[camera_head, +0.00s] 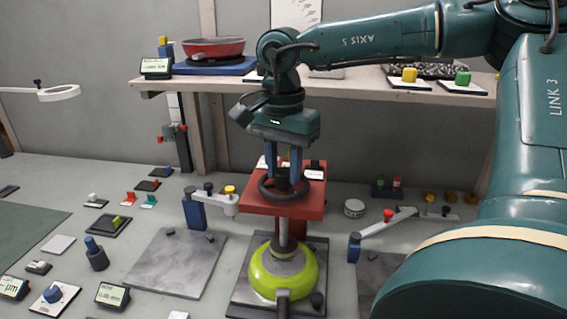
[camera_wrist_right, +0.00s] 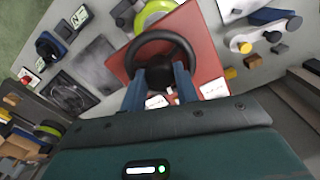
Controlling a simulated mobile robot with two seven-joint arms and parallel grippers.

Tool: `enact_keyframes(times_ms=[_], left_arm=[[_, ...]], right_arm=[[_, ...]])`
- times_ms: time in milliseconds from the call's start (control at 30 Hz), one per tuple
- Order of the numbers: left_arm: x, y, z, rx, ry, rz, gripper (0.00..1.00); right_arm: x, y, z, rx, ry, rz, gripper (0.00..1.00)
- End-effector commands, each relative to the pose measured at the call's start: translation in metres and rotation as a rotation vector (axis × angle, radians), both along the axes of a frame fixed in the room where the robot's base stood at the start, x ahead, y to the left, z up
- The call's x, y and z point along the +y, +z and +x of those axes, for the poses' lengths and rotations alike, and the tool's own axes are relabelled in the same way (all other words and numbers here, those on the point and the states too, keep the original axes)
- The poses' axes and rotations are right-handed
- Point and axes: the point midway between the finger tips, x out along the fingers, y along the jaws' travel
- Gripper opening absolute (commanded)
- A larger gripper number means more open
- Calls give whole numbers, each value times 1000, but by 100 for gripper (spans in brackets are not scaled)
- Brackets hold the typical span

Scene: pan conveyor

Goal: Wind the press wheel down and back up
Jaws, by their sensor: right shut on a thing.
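The press has a red top plate (camera_head: 258,205) with a black wheel (camera_head: 270,194) lying flat above it. Below the plate a metal shaft runs down to a yellow-green round pan (camera_head: 262,268) on a dark base. My right gripper (camera_head: 288,178) reaches straight down from above, its blue fingers shut at the middle of the wheel. In the right wrist view the fingers (camera_wrist_right: 160,88) close on the hub of the black wheel (camera_wrist_right: 136,54), over the red plate (camera_wrist_right: 202,58). The fingertips are partly hidden. My left gripper is not in view.
A shelf (camera_head: 345,83) behind holds a red pan (camera_head: 213,48) and small yellow and green blocks. Grey plates with clamp arms stand left (camera_head: 175,262) and right of the press. Several small gauges and knobs lie on the left of the table.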

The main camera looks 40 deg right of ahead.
Motion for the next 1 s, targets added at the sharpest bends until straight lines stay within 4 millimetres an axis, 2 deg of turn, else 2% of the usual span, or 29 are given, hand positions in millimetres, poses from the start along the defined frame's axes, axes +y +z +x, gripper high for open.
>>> enact_keyframes(times_ms=[300,800,833,1000], left_arm=[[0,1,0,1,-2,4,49],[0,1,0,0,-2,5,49],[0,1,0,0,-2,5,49],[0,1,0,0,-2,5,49]], right_arm=[[0,2,1,-5,109,0,7],[0,2,1,-6,125,-1,7],[0,2,1,-6,125,-1,31],[0,1,1,-4,125,-1,45]])
